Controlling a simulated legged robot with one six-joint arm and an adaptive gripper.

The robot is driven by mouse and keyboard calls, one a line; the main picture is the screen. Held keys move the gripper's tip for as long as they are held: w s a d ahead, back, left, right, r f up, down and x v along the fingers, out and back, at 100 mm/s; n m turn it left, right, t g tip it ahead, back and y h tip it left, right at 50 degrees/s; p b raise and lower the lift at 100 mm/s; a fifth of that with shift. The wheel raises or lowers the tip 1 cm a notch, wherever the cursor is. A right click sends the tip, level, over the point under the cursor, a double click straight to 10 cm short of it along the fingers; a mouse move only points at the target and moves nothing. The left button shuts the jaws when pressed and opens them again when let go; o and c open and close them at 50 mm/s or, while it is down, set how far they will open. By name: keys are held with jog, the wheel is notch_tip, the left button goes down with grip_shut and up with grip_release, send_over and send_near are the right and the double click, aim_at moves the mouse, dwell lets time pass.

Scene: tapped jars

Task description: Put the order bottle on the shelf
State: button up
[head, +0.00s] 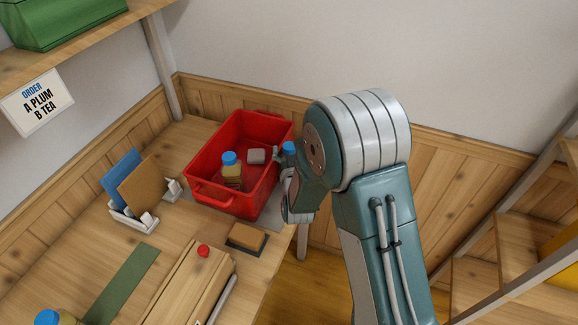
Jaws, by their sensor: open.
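A bottle with a blue cap and yellowish-brown body (232,172) stands in the red crate (214,197). Another blue cap (289,147) shows at the crate's right side, beside my gripper; what is below it is hidden. A third blue-capped bottle (48,318) is cut off at the bottom left. The order sign (38,103) reads "ORDER A PLUM B TEA". I cannot read any bottle's label. My gripper (283,178) is open at the crate's right side, partly hidden by my wrist. A wooden shelf (88,38) is at the upper left.
A grey block (256,156) lies in the crate. A green box (62,20) sits on the upper shelf. On the bench are a rack with blue and brown boards (142,186), a sponge-like block (246,237), a wooden box with a red knob (203,251) and a green strip (122,283). Wooden ledges (525,240) stand right.

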jog(key=shift+w+a, duration=0.15)
jog(key=shift+w, duration=0.45)
grip_shut()
jog(key=shift+r, duration=0.1)
jog(key=shift+r, duration=0.1)
